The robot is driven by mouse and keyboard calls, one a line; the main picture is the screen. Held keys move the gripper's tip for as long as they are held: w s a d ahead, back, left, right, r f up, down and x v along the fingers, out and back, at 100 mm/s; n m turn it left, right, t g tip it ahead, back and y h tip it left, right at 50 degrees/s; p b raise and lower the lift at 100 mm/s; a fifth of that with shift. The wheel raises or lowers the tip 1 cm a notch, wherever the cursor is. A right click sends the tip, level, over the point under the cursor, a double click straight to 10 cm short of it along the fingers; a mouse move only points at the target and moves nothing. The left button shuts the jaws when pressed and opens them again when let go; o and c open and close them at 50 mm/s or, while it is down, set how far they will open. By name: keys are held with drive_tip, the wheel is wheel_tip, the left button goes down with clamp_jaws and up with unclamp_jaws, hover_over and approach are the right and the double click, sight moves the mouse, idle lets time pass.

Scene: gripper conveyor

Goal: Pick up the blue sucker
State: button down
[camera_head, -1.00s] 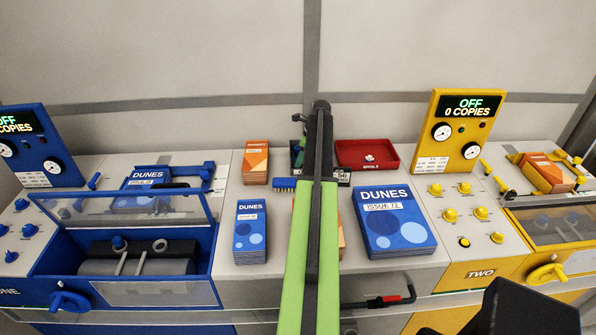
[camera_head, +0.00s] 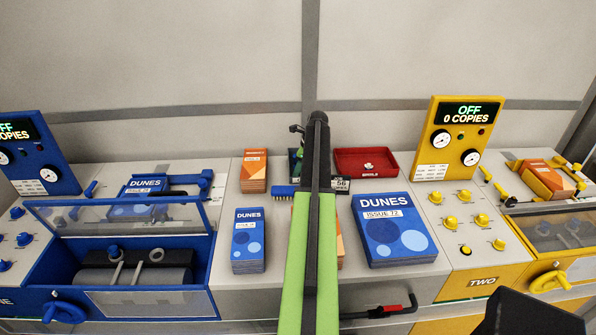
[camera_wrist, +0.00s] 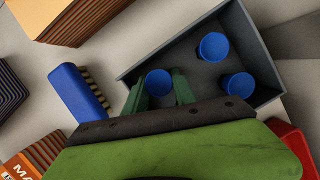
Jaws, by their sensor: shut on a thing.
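The blue sucker (camera_wrist: 158,81) is a round blue cup in a dark grey tray (camera_wrist: 183,46), in the wrist view. My gripper (camera_wrist: 160,88) has its green fingers on either side of this cup and is shut on it. Two more blue cups, one at the back (camera_wrist: 214,46) and one at the right (camera_wrist: 238,86), lie in the same tray, apart from the fingers. In the head view my arm (camera_head: 311,230) hides most of the tray and the cups.
A blue brush (camera_wrist: 76,92) lies left of the tray. A red tray (camera_head: 366,161) stands to its right. Stacks of blue booklets (camera_head: 248,240) and orange booklets (camera_head: 254,171) stand nearby. A blue machine (camera_head: 150,250) is at left, a yellow machine (camera_head: 462,215) at right.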

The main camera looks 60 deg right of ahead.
drive_tip(key=p+v, duration=0.4)
drive_tip(key=v, duration=0.1)
drive_tip(key=shift+w+a+r+p, duration=0.1)
drive_tip(key=shift+w+r+p, duration=0.1)
drive_tip(key=shift+p, duration=0.2)
drive_tip(key=s+d+r+p, duration=0.1)
drive_tip(key=s+r+p, duration=0.4)
drive_tip(key=s, duration=0.5)
drive_tip(key=shift+s+d+r+p, duration=0.25)
drive_tip(key=shift+s+d+p, duration=0.05)
drive_tip(key=shift+s, duration=0.1)
